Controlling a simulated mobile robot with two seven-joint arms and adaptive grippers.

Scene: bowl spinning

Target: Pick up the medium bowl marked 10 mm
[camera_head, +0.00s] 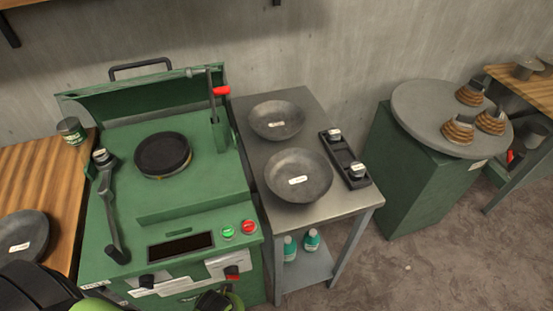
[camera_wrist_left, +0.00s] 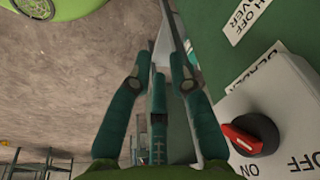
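Two dark grey bowls with white labels stand on the metal side table: a smaller one at the back (camera_head: 277,120) and a larger one in front (camera_head: 298,175). A third dark bowl (camera_head: 22,235) sits at the left edge on the wooden table. The label text is too small to read, so I cannot tell which is marked 10 mm. My left gripper (camera_head: 220,299) is low in front of the green machine, apart from the bowls. In the left wrist view its fingers (camera_wrist_left: 160,72) stand apart with no bowl between them. My right gripper is not in view.
The green machine (camera_head: 200,200) with a raised lid and round black plate stands left of the side table (camera_head: 340,205). Its red knob (camera_wrist_left: 250,134) is close right of my left fingers. A black holder (camera_head: 345,158) flanks the bowls. A round-topped stand (camera_head: 425,105) is right.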

